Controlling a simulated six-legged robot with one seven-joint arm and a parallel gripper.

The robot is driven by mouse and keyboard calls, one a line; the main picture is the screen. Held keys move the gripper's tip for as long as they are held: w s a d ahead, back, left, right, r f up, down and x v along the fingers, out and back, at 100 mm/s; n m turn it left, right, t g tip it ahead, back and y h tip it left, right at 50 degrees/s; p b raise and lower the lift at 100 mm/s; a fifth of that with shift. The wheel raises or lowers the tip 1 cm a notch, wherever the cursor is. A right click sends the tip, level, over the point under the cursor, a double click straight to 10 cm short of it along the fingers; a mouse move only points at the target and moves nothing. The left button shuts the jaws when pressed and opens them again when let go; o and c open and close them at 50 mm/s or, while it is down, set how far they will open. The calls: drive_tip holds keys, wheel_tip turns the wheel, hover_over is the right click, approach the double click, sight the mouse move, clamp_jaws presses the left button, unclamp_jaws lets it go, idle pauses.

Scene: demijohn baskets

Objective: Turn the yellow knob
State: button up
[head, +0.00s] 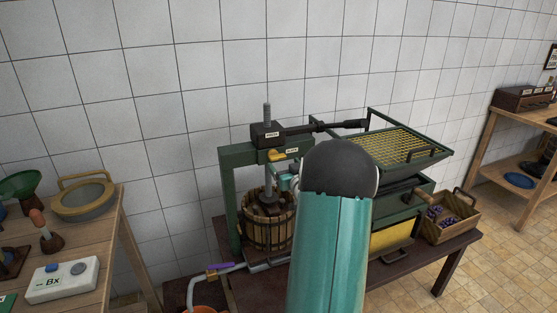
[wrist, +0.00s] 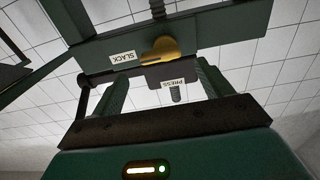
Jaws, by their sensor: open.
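The yellow knob (head: 276,155) is on the green crossbeam of the press, beside a small white label. In the wrist view the knob (wrist: 166,49) has a round end and a narrower, dark-slotted part pointing toward the label reading SLACK, which appears upside down. My gripper (wrist: 162,72) is open and empty, with one finger on each side of the picture. The knob appears between and beyond the fingertips, apparently untouched; the exact gap is hard to tell. In the head view my arm hides most of the gripper, and only a teal bit shows below the knob.
The press has a dark head (head: 268,134) with a long lever (head: 325,127), a screw and a slatted wooden basket (head: 268,222). A green hopper with a yellow grid (head: 405,146) stands right. A wooden table (head: 115,225) with tools stands left. A tiled wall is behind.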

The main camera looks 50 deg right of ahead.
sight(279, 158)
drive_tip(key=x, duration=0.5)
drive_tip(key=shift+w, duration=0.25)
drive_tip(key=c, duration=1)
